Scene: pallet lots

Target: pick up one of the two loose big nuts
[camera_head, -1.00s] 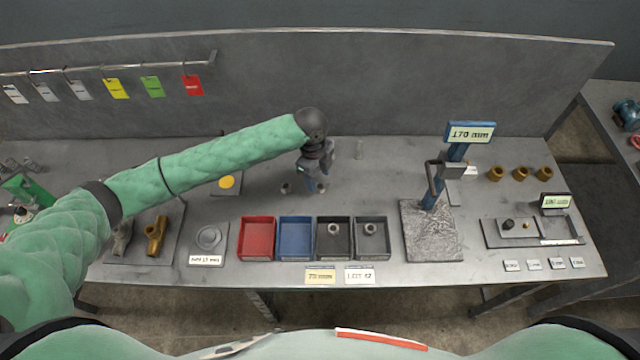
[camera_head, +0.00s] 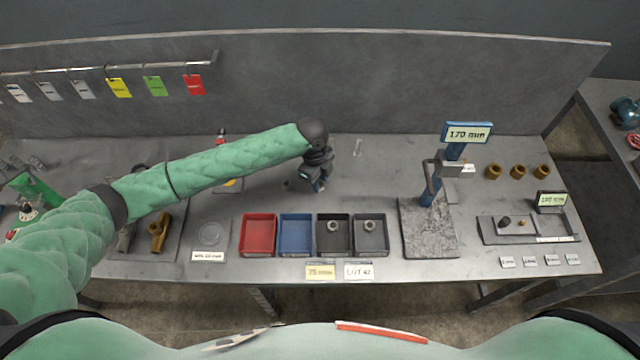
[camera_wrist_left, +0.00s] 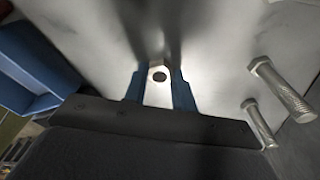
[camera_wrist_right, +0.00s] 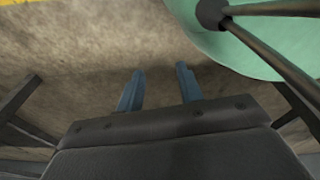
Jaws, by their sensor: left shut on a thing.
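My left gripper (camera_head: 318,186) is low over the middle of the table, behind the trays. In the left wrist view its two blue fingers (camera_wrist_left: 158,90) are shut on a pale metal big nut with a dark round hole (camera_wrist_left: 159,76). The nut is hidden by the gripper in the head view. Another small nut-like thing (camera_head: 287,185) lies just left of the gripper, too small to make out well. My right gripper (camera_wrist_right: 159,90) shows only in its wrist view, with its fingers apart and nothing between them.
Red (camera_head: 258,252), blue (camera_head: 295,252) and two dark trays stand in front; each dark tray holds a nut (camera_head: 332,226). Two metal bolts (camera_wrist_left: 283,92) are right of the fingers in the left wrist view. A gauge stand (camera_head: 430,235) is to the right.

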